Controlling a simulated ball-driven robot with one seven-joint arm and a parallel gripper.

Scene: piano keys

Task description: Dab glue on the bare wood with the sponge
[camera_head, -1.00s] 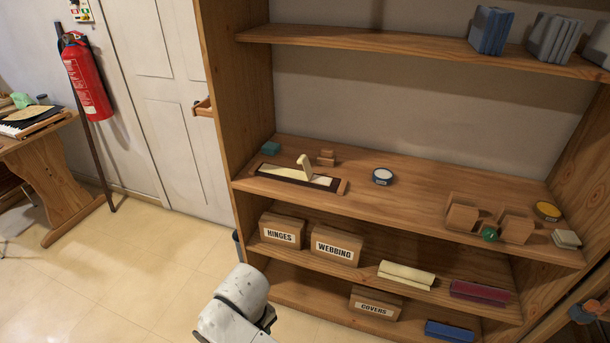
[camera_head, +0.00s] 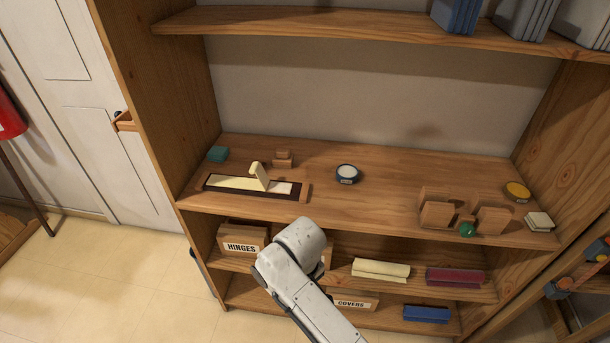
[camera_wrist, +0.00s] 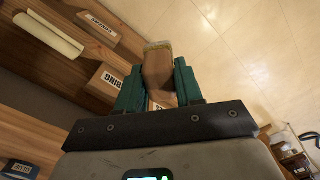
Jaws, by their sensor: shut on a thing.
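In the wrist view, my gripper (camera_wrist: 158,85) is shut on a brown block-like piece (camera_wrist: 157,68) with a paler far end. I cannot tell for sure whether it is the sponge. In the head view, my gripper is hidden and only my arm shows, in front of the shelf unit. On the middle shelf, a long dark tray (camera_head: 207,188) holds a pale cream strip (camera_head: 235,183), with a cream piece (camera_head: 259,172) standing up from it. The strip's bare part cannot be made out.
A teal block (camera_head: 217,154) and small wooden blocks (camera_head: 284,159) lie near the tray.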

